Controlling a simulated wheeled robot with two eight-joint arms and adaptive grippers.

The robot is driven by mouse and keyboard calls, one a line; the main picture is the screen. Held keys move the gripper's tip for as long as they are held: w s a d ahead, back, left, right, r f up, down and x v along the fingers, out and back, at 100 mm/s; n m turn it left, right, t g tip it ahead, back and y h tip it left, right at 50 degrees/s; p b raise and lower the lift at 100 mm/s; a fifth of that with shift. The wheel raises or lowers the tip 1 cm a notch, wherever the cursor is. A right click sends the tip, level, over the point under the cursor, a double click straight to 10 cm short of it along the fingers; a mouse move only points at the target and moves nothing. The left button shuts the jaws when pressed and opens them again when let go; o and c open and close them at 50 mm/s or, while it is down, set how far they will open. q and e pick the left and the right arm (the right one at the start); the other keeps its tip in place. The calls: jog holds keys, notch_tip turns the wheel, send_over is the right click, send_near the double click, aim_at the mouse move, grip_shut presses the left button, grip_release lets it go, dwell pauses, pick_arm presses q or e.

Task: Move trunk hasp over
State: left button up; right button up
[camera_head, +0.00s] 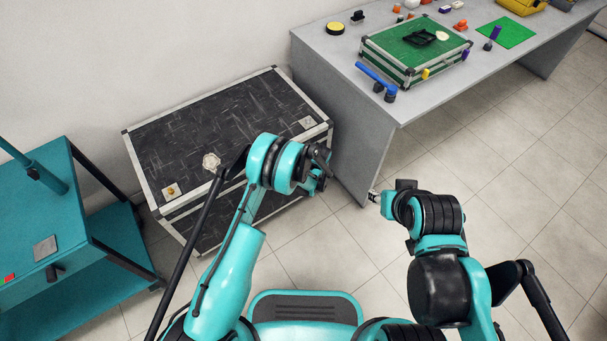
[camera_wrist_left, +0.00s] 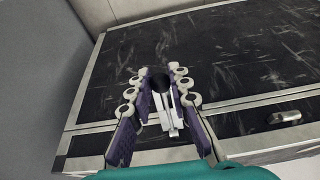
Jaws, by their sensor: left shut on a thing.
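The black trunk (camera_head: 215,130) with silver edges stands on the floor against the wall, lid down. In the left wrist view its dark panels (camera_wrist_left: 220,60) and metal edge strip fill the background. My left gripper (camera_wrist_left: 160,72) is shut on the trunk hasp (camera_wrist_left: 169,120), a silver metal piece with a black round knob between the fingers. In the head view the left gripper (camera_head: 318,165) is at the trunk's right front edge, and my own arm hides the hasp. My right gripper (camera_head: 376,197) is apart from the trunk, over the floor; its finger opening is unclear.
A grey table (camera_head: 345,75) to the right of the trunk holds a green case (camera_head: 400,40) and small items. A teal cart (camera_head: 60,230) stands at the left. A trunk latch (camera_wrist_left: 284,118) shows on the front face. Tiled floor at right is clear.

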pick_arm(q)
jog(key=shift+f, duration=0.15)
jog(key=shift+x, duration=1.4)
jog(key=shift+w+a+f, duration=0.3)
jog(key=shift+w+f, duration=0.05)
jog(key=shift+f, duration=0.25)
jog(key=shift+w+a+f, duration=0.25)
jog(key=shift+w+f, duration=0.15)
jog(key=shift+f, duration=0.2)
jog(key=shift+a+f, duration=0.1)
